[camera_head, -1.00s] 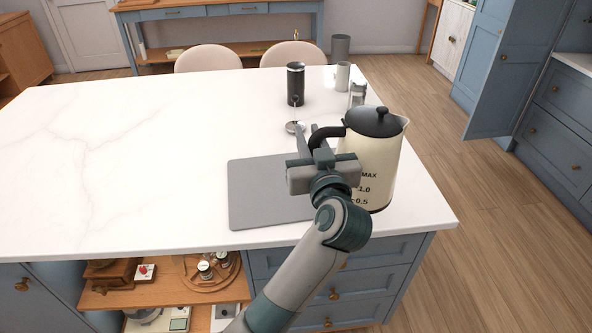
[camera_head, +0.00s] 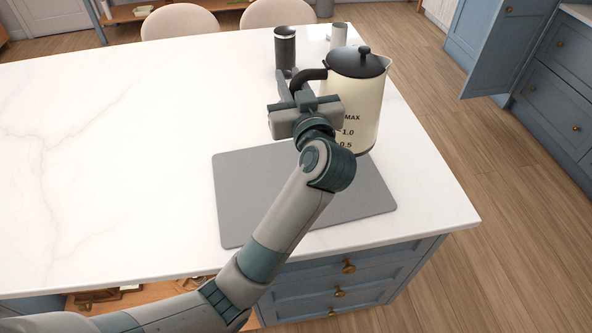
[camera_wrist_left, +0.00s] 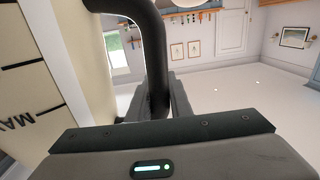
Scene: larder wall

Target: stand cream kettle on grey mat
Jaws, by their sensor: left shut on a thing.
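The cream kettle (camera_head: 353,105) has a black lid, a black handle (camera_head: 311,76) and dark level marks. It looks upright, over the far right part of the grey mat (camera_head: 245,205) in the head view. I cannot tell whether its base touches anything. My left gripper (camera_head: 291,84) is shut on the handle, left of the kettle body. In the left wrist view the handle (camera_wrist_left: 154,45) runs down between the fingers, and the cream body (camera_wrist_left: 45,95) fills the left side. My arm and gripper hide part of the mat and the kettle's lower left. My right gripper is out of view.
A dark cup (camera_head: 285,48) and a pale cup (camera_head: 338,34) stand behind the kettle. The white worktop (camera_head: 110,150) is clear on the left. Its right edge lies close to the kettle and mat. Drawers (camera_head: 350,267) sit below the front edge.

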